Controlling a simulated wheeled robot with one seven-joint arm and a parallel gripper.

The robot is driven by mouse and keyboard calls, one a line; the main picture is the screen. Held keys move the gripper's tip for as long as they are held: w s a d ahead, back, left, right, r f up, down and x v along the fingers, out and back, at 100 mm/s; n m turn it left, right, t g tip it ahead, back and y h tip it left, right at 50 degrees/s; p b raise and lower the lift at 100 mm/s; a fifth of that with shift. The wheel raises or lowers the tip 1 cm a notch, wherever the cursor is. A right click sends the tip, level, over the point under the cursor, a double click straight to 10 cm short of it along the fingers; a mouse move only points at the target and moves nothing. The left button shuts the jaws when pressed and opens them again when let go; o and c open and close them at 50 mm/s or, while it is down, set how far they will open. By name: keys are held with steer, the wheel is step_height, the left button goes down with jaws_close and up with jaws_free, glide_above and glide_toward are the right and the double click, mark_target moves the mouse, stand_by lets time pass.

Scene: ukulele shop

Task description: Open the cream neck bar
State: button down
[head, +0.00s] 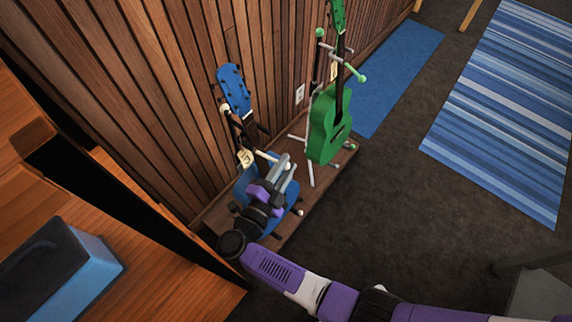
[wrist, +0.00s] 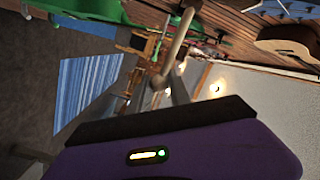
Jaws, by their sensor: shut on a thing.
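My gripper (head: 289,168) is at the bar's outer end, over the blue body, and is shut on the bar. The fingers hide part of the bar's end. In the wrist view the bar (wrist: 179,38) runs down to between the fingers (wrist: 178,88).
A green ukulele (head: 327,128) stands on a similar stand with a green-tipped bar (head: 355,73), close on the right. The slatted wall (head: 190,100) is right behind. A wooden counter (head: 150,270) is at the left. Open floor (head: 400,210) lies to the right.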

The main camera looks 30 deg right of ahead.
steer(key=shift+a, duration=0.2)
steer(key=c, duration=1.2)
jaws_free()
steer(key=shift+d+r, duration=0.1)
steer(key=shift+r, duration=0.2)
step_height(320, 180, up, 19)
steer(key=shift+r+p, duration=0.2)
steer(key=shift+p, duration=0.6)
